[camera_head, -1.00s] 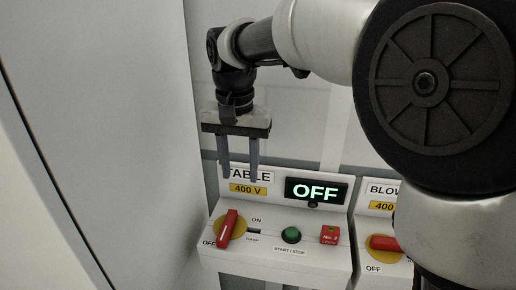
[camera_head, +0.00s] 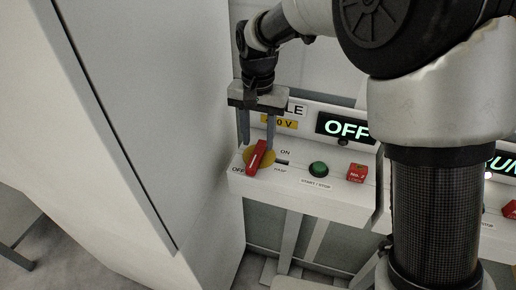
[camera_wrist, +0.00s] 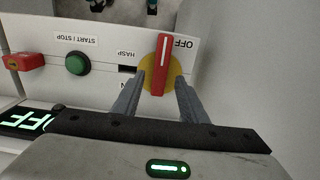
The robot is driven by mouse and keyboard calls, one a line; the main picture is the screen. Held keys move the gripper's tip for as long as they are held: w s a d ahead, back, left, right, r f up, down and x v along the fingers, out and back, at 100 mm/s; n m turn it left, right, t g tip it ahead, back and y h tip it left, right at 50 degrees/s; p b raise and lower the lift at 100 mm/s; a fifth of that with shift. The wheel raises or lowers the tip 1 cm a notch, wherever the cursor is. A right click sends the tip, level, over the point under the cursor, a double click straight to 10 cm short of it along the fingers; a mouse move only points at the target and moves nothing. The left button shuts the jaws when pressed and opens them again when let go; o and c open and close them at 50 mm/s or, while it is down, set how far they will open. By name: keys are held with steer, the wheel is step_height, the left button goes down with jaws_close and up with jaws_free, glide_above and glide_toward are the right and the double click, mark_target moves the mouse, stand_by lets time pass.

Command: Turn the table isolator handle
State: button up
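The red table isolator handle (camera_head: 256,158) sits on a yellow round plate on the sloped white table control box (camera_head: 300,196). It points toward the OFF label. In the wrist view the red handle (camera_wrist: 162,62) shows just beyond and between my fingertips. My gripper (camera_head: 257,146) is open, its two fingers pointing down from above and behind the handle. In the wrist view my gripper (camera_wrist: 167,88) has its fingers apart on either side of the yellow plate. Whether they touch the handle cannot be told. The table display (camera_head: 344,128) reads OFF.
A tall grey cabinet (camera_head: 150,110) stands close on the left. Another control box (camera_head: 500,235) is at the right, partly behind my arm.

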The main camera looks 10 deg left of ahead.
mark_target(258, 151)
steer(key=shift+f, duration=2.05)
jaws_close()
